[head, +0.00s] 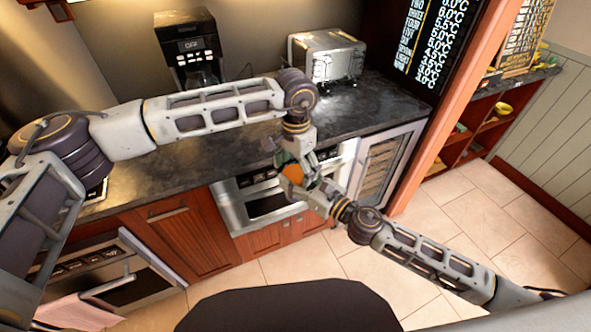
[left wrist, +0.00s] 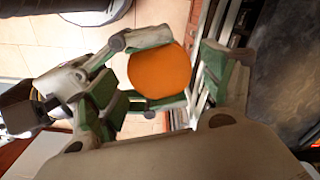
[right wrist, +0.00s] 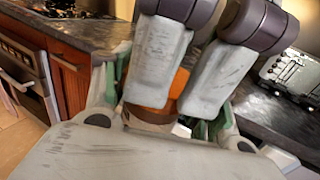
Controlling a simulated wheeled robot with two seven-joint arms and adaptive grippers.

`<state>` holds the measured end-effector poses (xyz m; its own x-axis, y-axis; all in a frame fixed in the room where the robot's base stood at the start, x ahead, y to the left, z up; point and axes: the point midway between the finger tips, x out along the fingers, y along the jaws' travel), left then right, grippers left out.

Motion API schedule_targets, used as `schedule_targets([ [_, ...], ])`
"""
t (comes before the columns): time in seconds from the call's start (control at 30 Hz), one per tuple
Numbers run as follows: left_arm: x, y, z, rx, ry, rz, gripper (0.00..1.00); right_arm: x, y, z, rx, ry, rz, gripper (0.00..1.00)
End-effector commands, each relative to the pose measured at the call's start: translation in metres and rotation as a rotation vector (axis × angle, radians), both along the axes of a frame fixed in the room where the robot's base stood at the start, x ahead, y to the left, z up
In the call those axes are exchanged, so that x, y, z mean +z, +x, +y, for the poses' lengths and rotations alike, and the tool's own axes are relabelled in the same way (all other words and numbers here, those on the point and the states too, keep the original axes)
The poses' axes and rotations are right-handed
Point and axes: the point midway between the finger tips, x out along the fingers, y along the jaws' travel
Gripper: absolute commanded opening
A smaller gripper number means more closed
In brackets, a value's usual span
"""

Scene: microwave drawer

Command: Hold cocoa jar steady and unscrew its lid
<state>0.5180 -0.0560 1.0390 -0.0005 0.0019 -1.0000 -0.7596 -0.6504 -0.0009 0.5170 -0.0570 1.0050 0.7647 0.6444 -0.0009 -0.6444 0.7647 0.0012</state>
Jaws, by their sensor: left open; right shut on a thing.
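The cocoa jar's round orange lid (head: 292,173) shows between my two grippers, in front of the counter edge. In the left wrist view the lid (left wrist: 160,72) faces the camera and lies between the fingers of my left gripper (left wrist: 168,78), which is open with a gap beside the lid. My right gripper (right wrist: 165,116) is shut on the jar body (right wrist: 150,117) below the lid. The lid (right wrist: 148,86) also shows in the right wrist view, partly covered by my left gripper's links. Most of the jar body is hidden by the fingers.
The dark countertop (head: 245,145) runs behind the grippers, with a coffee maker (head: 187,50) and a toaster (head: 328,56) at the back. A microwave drawer (head: 262,203) is set under the counter, close to the jar. Tiled floor lies open at the lower right.

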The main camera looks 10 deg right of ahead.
Motion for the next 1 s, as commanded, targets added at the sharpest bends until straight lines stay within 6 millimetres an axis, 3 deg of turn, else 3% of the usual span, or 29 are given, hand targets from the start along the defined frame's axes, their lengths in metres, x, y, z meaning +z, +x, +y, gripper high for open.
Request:
schedule_targets([
  [0.4, 0.033, 0.000, 0.000, 0.000, 0.001, -0.001, 0.81, 0.001, 0.000, 0.000, 0.000, 0.001, -0.001, 0.00],
  [0.8, 0.034, 0.000, -0.001, 0.003, -0.003, 0.002, 0.81, 0.001, 0.000, 0.000, -0.001, 0.001, -0.002, 0.00],
  [1.0, 0.031, -0.004, -0.011, 0.052, -0.055, 0.040, 0.81, 0.001, 0.002, -0.002, -0.010, 0.002, -0.002, 0.00],
])
